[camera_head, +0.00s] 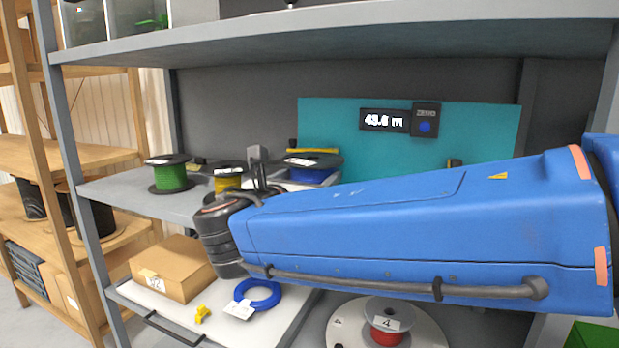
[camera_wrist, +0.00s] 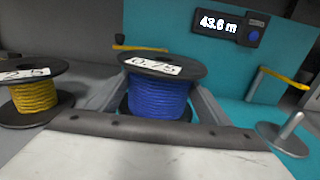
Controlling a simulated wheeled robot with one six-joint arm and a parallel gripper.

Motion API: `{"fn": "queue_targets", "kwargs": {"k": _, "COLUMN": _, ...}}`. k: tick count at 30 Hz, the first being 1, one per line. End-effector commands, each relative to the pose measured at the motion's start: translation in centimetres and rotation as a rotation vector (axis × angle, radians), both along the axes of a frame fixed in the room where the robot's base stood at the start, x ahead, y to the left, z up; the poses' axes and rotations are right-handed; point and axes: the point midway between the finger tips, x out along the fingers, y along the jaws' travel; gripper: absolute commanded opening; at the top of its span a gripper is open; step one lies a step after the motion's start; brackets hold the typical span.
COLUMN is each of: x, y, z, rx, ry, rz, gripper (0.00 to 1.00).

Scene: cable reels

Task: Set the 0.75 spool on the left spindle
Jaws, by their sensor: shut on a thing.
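The 0.75 spool is blue with black flanges; its label reads clearly in the wrist view (camera_wrist: 160,100). In the head view it shows at the shelf's middle (camera_head: 312,176), partly behind my arm. My gripper (camera_wrist: 158,88) has a grey finger on each side of the spool and is shut on it; it also shows in the head view (camera_head: 262,165). The spool is upright, in front of the teal panel (camera_wrist: 180,25). A bare spindle on a round base (camera_wrist: 291,130) stands to its right. The left spindle is hidden, and I cannot tell whether the spool is around it.
A yellow 2.5 spool (camera_wrist: 36,97) stands close on the left, with a green spool (camera_head: 170,178) beyond it. Yellow-topped posts (camera_wrist: 283,76) stand by the panel, beneath a display (camera_wrist: 220,25) reading about 43.6 m. The shelf above (camera_head: 330,38) limits height.

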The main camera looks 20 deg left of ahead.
Motion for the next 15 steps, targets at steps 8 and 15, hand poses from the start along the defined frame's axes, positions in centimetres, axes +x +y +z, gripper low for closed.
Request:
{"fn": "queue_targets", "kwargs": {"k": 8, "x": 0.0, "y": 0.0, "z": -0.4, "rx": 0.001, "ry": -0.001, "rz": 0.0, "gripper": 0.27}}
{"fn": "queue_targets", "kwargs": {"k": 15, "x": 0.0, "y": 0.0, "z": -1.0, "rx": 0.0, "ry": -0.001, "rz": 0.0, "gripper": 0.27}}
